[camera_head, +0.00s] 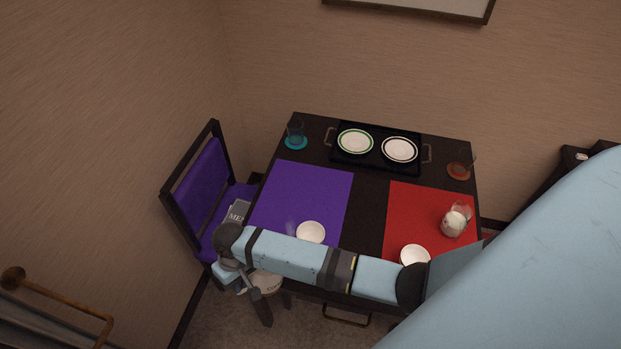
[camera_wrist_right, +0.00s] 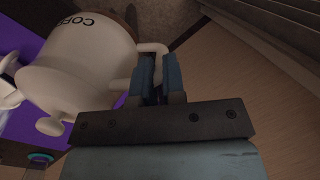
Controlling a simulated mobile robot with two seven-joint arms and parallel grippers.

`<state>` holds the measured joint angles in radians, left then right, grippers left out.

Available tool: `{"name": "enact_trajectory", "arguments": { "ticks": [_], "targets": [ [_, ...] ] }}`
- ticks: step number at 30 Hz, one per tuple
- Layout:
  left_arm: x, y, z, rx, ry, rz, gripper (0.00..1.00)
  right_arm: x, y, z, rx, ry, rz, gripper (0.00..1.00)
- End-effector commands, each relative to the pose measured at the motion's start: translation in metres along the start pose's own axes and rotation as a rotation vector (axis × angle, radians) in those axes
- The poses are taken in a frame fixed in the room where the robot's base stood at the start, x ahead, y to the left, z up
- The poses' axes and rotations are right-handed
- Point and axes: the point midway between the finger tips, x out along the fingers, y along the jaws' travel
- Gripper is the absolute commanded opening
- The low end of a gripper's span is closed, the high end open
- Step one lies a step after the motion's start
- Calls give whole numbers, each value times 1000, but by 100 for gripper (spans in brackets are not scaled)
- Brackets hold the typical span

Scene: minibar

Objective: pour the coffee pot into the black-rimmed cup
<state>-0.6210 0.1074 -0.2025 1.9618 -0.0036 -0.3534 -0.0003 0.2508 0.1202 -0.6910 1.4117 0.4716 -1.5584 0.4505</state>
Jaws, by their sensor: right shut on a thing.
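The white coffee pot (camera_wrist_right: 85,65) fills the upper left of the right wrist view, with dark lettering starting "COF" and a lid knob. My right gripper (camera_wrist_right: 158,70) is shut on its handle. In the head view the pot (camera_head: 266,281) is partly hidden by my right gripper (camera_head: 248,288), at the table's near left edge. Two white cups stand on the mats: one cup (camera_head: 311,231) on the purple mat, another (camera_head: 415,254) on the red mat, partly behind my right arm. Their rim colours are too small to tell. My left gripper is not in view.
A black tray (camera_head: 376,165) at the back holds a green-rimmed dish (camera_head: 355,141) and a black-rimmed dish (camera_head: 399,149). Glasses stand on coasters at both back corners. A glass jug (camera_head: 454,222) is on the red mat (camera_head: 400,215). The purple mat (camera_head: 300,190) is mostly clear. A purple chair (camera_head: 205,187) stands left.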

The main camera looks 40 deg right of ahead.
Motion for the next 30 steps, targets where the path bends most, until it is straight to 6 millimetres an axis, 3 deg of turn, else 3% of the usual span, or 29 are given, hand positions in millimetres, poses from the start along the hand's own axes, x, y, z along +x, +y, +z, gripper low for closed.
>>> {"name": "enact_trajectory", "arguments": {
  "ticks": [10, 30],
  "targets": [
    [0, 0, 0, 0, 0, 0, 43, -24, 22, 2, -19, 3, -169, 0],
    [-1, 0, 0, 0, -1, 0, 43, -30, 28, 3, -26, 2, -219, 0]
  ]
}}
